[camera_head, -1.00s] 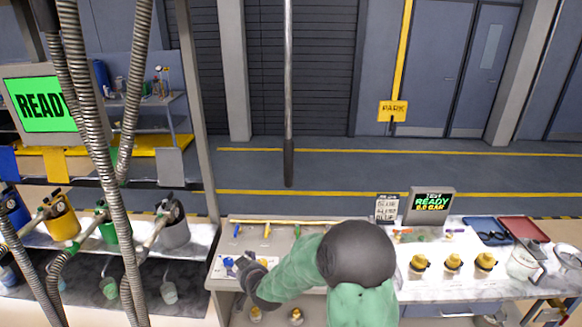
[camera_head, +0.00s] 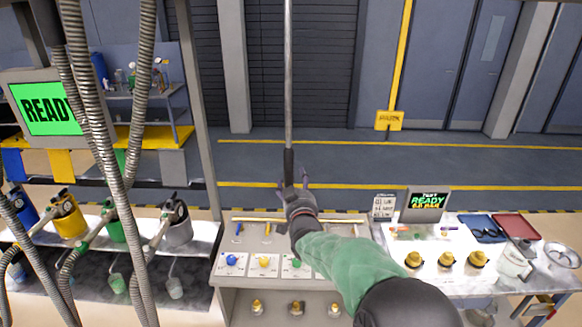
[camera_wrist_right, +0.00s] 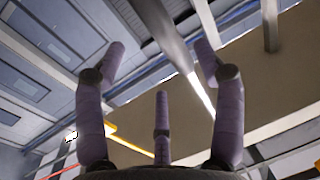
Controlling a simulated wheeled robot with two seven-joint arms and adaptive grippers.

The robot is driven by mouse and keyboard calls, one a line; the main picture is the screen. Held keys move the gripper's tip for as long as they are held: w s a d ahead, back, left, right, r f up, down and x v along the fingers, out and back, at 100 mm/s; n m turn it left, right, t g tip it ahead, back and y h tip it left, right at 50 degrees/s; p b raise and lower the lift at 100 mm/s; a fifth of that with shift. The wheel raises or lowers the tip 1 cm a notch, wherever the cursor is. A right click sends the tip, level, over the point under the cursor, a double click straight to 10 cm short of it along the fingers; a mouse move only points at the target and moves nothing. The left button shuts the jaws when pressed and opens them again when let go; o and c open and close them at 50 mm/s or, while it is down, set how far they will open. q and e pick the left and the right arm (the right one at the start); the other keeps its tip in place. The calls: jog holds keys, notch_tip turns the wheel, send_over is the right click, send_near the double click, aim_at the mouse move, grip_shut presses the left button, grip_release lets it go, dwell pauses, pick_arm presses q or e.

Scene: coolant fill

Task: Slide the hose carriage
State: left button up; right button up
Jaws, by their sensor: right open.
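A thin grey pole (camera_head: 288,80) hangs from above in the head view and ends in a dark grip (camera_head: 288,160); I take it as the carriage's pull rod. My right gripper (camera_head: 293,184) is at the lower end of this grip, with its purple fingers apart on either side of it. In the right wrist view the open fingers (camera_wrist_right: 160,70) point upward, and a grey pole (camera_wrist_right: 160,30) runs between them. I cannot tell whether they touch it. The carriage itself is not clearly seen. My left gripper is out of view.
Ribbed hoses (camera_head: 95,130) hang at the left before a shelf of nozzles (camera_head: 115,225). A panel with coloured knobs (camera_head: 263,262) stands below my right arm. The right bench holds yellow-capped parts (camera_head: 446,259), trays and a jug (camera_head: 514,264). A green READY screen (camera_head: 45,108) is lit.

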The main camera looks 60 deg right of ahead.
aim_at(292, 171)
jog(key=p+x, duration=0.2)
jog(key=x, duration=0.6)
jog(key=shift+w+d, duration=0.2)
jog(key=shift+d, duration=0.15)
grip_shut()
